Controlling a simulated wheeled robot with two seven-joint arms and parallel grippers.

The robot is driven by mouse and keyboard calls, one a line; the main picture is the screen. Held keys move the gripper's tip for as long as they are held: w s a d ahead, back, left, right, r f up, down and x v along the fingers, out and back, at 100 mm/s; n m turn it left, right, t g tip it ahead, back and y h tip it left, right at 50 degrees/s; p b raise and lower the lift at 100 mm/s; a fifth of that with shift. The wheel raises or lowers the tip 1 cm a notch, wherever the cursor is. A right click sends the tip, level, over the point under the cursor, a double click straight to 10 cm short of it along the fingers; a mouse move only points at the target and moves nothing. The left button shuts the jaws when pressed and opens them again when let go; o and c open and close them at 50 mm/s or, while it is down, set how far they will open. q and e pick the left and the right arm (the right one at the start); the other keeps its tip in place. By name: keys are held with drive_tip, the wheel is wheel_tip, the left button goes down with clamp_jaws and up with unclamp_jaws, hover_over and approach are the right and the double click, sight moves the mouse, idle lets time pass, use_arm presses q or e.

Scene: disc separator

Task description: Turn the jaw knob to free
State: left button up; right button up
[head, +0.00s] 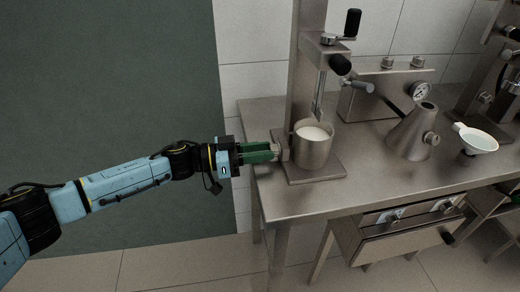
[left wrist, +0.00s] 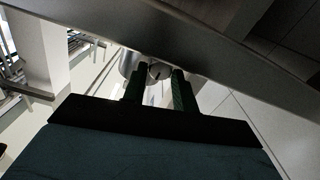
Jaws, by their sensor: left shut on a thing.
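The jaw knob (head: 283,149) is a small metal knob on the left side of the stand base, beside a steel cup (head: 313,152) with white contents. My left gripper (head: 272,152) reaches in from the left, with its green fingers shut on the knob. In the left wrist view, the round knob (left wrist: 159,71) sits between the two fingertips (left wrist: 160,84). The fingers partly hide the knob, and I cannot tell which way it is turned. My right gripper is not in view.
The stand's column (head: 305,70) with a black-handled crank (head: 352,24) rises behind the cup. A metal cone vessel (head: 412,135) and a white dish (head: 475,139) stand to the right on the steel table (head: 350,193). A drawer unit (head: 390,237) is below.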

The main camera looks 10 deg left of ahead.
use_arm(q)
drive_tip(key=m+p, duration=0.1)
drive_tip(key=m, duration=0.2)
drive_tip(key=shift+m+p, duration=0.35)
drive_tip(key=shift+m, duration=1.25)
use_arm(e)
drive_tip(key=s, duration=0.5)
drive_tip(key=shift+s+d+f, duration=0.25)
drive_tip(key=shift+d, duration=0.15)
use_arm(q)
drive_tip(key=o, duration=1)
drive_tip(key=shift+c, duration=0.2)
drive_tip(key=v, duration=1.3)
drive_tip(key=shift+a+p, duration=0.15)
drive_tip(key=shift+p, duration=0.25)
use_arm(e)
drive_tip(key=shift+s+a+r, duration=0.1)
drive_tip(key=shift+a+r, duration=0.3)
use_arm(q)
drive_tip(key=shift+s, duration=0.15)
